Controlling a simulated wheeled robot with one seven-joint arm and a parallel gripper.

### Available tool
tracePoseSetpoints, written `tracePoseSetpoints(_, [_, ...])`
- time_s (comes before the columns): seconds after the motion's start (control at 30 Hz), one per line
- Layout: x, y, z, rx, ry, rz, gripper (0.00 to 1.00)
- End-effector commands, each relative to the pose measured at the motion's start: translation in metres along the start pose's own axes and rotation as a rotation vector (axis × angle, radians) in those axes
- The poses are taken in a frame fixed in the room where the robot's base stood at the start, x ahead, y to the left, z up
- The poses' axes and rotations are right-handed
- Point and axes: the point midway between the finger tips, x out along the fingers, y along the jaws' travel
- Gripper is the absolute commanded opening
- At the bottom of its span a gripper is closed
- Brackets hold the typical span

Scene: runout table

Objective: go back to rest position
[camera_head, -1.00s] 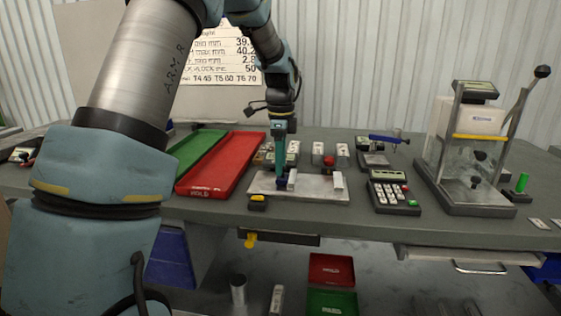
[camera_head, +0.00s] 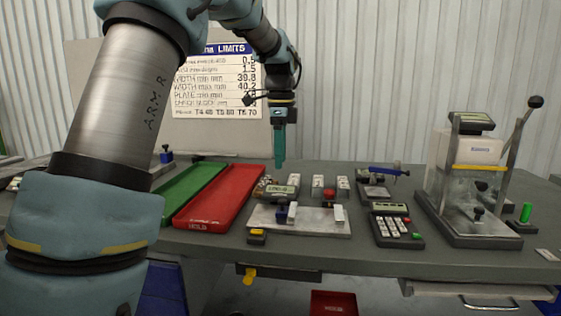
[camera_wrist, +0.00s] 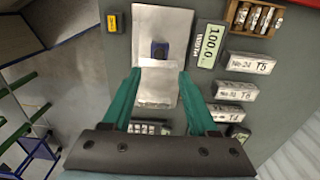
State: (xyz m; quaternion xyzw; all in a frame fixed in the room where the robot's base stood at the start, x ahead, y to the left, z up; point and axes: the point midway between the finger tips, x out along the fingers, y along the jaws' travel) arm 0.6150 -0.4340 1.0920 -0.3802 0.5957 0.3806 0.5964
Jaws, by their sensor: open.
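My gripper (camera_head: 279,150) hangs with its teal fingers pointing down, above the back part of the table (camera_head: 350,251) and clear of the things there. In the wrist view my gripper (camera_wrist: 160,97) shows two teal fingers apart with nothing between them.
A red tray (camera_head: 222,197) and a green tray (camera_head: 188,194) lie left of the plate. A keypad device (camera_head: 392,226) and a lever press (camera_head: 478,190) stand to the right. Several labelled blocks (camera_wrist: 251,62) and a display (camera_wrist: 208,43) sit near the plate. A limits board (camera_head: 222,85) stands behind.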

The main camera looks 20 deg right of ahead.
Motion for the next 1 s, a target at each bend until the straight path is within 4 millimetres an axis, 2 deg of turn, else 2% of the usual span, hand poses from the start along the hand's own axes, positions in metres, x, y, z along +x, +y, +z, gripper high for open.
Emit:
tracePoseSetpoints(0.2, [0.002,0.002,0.004,-0.023,0.000,0.000,0.59])
tracePoseSetpoints(0.27, [0.007,0.006,0.013,-0.079,0.001,-0.004,0.59])
tracePoseSetpoints(0.37, [0.023,0.022,0.041,-0.263,0.003,-0.015,0.59])
tracePoseSetpoints(0.47, [0.048,0.051,0.079,-0.542,0.010,-0.032,0.59])
tracePoseSetpoints(0.57, [0.074,0.090,0.115,-0.854,0.023,-0.055,0.59])
tracePoseSetpoints(0.7, [0.109,0.152,0.153,-1.278,0.046,-0.086,0.59])
tracePoseSetpoints(0.8, [0.128,0.194,0.169,-1.537,0.065,-0.104,0.59])
tracePoseSetpoints(0.9, [0.143,0.227,0.176,-1.729,0.081,-0.117,0.59])
tracePoseSetpoints(1.0, [0.151,0.247,0.179,-1.848,0.092,-0.126,0.59])
